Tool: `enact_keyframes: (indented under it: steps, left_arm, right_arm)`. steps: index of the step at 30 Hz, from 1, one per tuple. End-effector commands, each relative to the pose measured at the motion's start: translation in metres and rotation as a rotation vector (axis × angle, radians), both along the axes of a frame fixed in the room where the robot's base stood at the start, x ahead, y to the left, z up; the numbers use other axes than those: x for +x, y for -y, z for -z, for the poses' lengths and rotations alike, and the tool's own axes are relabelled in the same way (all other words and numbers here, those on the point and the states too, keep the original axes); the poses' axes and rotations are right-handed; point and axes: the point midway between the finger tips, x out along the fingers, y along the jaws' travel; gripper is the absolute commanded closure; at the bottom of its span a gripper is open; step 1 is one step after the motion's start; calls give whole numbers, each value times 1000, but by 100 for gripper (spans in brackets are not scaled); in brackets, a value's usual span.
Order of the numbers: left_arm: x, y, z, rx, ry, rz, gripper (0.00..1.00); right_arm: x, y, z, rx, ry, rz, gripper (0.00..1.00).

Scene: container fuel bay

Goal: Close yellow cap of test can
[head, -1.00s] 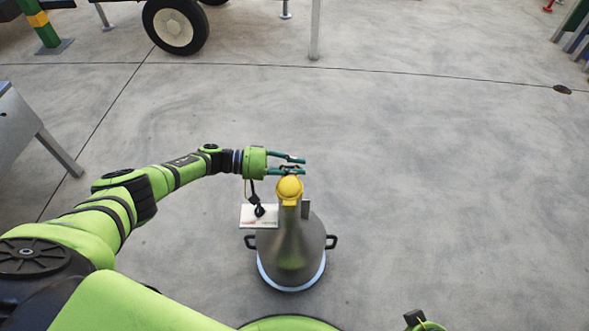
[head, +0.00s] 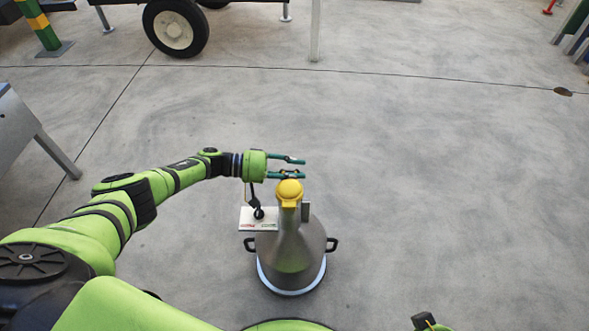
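The test can (head: 293,250) is a grey metal vessel with a conical body, a narrow neck and two dark side handles. It stands upright on the floor on a pale base ring. The yellow cap (head: 290,190) sits at the top of the neck; from this angle I cannot tell whether it is fully seated. My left gripper (head: 303,168) is just behind and above the cap in the picture, its two teal fingers spread apart with nothing between them. The near finger looks close to the cap; contact cannot be told.
A white plate with small lettering (head: 258,218) is beside the can's neck, with a black fitting on it. A wheeled trailer (head: 175,28) stands at the back left. A grey metal leg (head: 58,150) is at the far left.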

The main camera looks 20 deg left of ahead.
Motion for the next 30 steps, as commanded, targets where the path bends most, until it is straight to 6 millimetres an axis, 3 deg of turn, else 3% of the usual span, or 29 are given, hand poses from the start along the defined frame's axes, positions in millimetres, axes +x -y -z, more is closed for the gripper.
enact_keyframes:
  steps: [1,8,21,30]
  left_arm:
    - [-8,-1,13,22,-18,10,67]
    - [-13,-14,10,22,-18,8,67]
    - [-40,-93,-12,11,-6,-2,67]
    - [-45,-110,-19,3,0,0,67]
  right_arm:
    - [0,0,1,0,0,0,100]
    - [0,-1,1,1,1,-1,100]
    - [0,0,1,1,1,-1,100]
    - [0,0,0,1,1,0,100]
